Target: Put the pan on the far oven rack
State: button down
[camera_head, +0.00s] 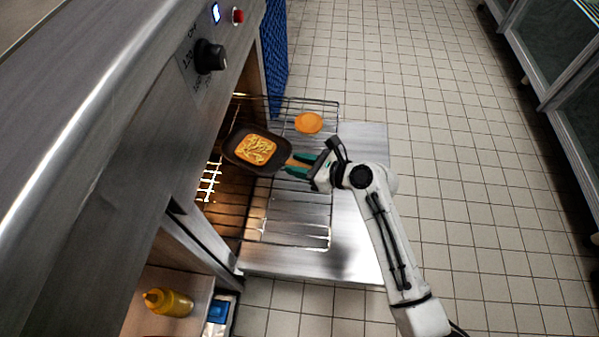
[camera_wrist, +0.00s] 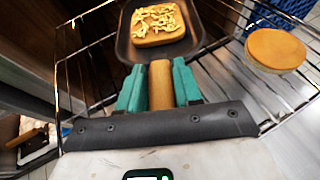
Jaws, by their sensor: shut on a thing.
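A dark pan (camera_head: 235,150) with a square slice of topped bread (camera_head: 256,149) in it is at the oven opening, over the pulled-out wire rack (camera_head: 327,222). In the wrist view the pan (camera_wrist: 125,45) lies straight ahead, its wooden handle (camera_wrist: 161,84) running back to me. My gripper (camera_head: 297,166) is shut on that handle; its green fingers (camera_wrist: 160,88) flank it on both sides. I cannot tell whether the pan touches the rack. The rack also shows in the wrist view (camera_wrist: 70,83).
A round orange-topped item (camera_head: 309,122) lies on the rack's far right part, close to the pan. The open oven door (camera_head: 360,245) is below the rack. A dial (camera_head: 210,56) is on the oven front. A yellow bottle (camera_head: 168,302) lies on a lower shelf. Tiled floor is clear at right.

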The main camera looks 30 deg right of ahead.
jog(key=shift+w+f+b, duration=0.1)
jog(key=shift+f+b, duration=1.1)
jog(key=shift+f, duration=0.3)
jog(key=c, duration=0.8)
grip_release()
jog(key=shift+f, duration=0.1)
